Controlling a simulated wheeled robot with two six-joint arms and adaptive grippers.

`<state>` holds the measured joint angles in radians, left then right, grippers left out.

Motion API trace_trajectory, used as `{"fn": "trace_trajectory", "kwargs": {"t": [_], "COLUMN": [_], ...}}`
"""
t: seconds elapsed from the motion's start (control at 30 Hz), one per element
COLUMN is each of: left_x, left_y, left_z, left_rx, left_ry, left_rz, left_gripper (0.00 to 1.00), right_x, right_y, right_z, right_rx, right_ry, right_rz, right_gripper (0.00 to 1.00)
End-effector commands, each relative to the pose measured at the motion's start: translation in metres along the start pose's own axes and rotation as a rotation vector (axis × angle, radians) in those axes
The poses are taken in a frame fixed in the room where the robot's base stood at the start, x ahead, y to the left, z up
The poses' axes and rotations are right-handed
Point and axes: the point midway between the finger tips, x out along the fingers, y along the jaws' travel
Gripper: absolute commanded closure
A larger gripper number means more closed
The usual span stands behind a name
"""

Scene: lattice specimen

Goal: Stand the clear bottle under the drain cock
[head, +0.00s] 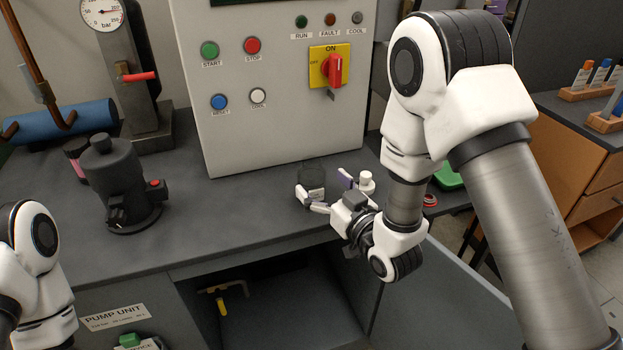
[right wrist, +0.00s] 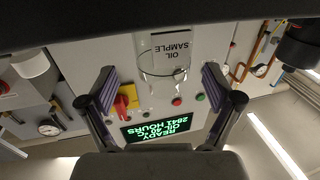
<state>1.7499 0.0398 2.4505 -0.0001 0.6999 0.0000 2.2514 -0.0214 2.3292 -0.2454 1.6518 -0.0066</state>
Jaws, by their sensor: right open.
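A yellow-handled valve (head: 223,295), apparently the drain cock, is in the open recess under the bench. My left gripper is out of view.
The grey control cabinet (head: 280,145) rises behind the bottle. A dark pump-like device (head: 115,185) stands at left. The bench front between (head: 230,225) is clear.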

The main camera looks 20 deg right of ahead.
Motion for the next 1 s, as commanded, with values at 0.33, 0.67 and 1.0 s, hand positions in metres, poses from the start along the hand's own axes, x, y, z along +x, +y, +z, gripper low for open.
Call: {"fn": "trace_trajectory", "kwargs": {"t": [0.33, 0.67, 1.0], "left_x": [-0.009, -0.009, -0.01], "left_y": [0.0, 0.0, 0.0], "left_z": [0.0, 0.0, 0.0], "left_rx": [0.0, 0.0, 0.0], "left_ry": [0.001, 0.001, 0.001], "left_rz": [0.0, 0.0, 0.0], "left_gripper": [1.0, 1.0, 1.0], "right_x": [0.038, 0.038, 0.038], "right_y": [-0.003, -0.003, -0.002], "right_z": [0.001, 0.001, 0.0], "right_rx": [0.001, 0.001, 0.001], "right_ry": [-0.002, -0.002, -0.003], "right_rz": [0.001, 0.001, 0.001], "right_gripper": [0.1, 0.7, 0.75]}}
